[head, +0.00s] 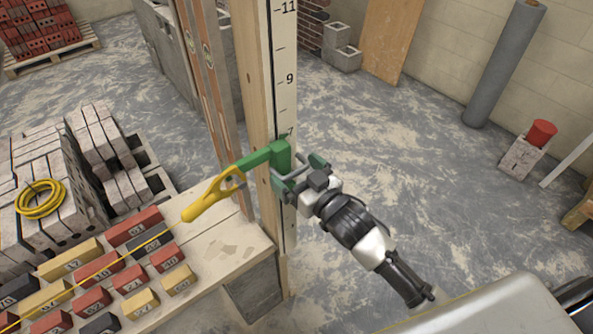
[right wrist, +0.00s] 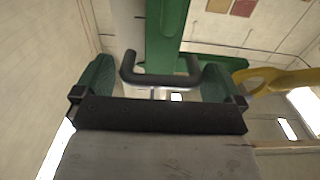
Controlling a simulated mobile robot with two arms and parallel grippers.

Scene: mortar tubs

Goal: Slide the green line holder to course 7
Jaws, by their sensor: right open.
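The green line holder (head: 281,158) sits on the upright wooden pole with a white numbered scale (head: 284,60). Its top edge is close to the 7 mark, which shows just above it. A yellow piece (head: 213,190) hangs on its left arm. My right gripper (head: 303,178) is at the holder's right side. In the right wrist view its green finger pads stand apart on both sides of the holder's dark bar handle (right wrist: 160,81), with the green body (right wrist: 166,35) behind. Whether a pad touches the handle I cannot tell. My left gripper is not in view.
Numbered red, yellow and dark bricks (head: 132,226) lie on a wooden bench left of the pole, with a yellow line over them. Grey block stacks (head: 48,190) stand beyond. A red tub (head: 541,133) on a block stands far right. Open floor lies right of the pole.

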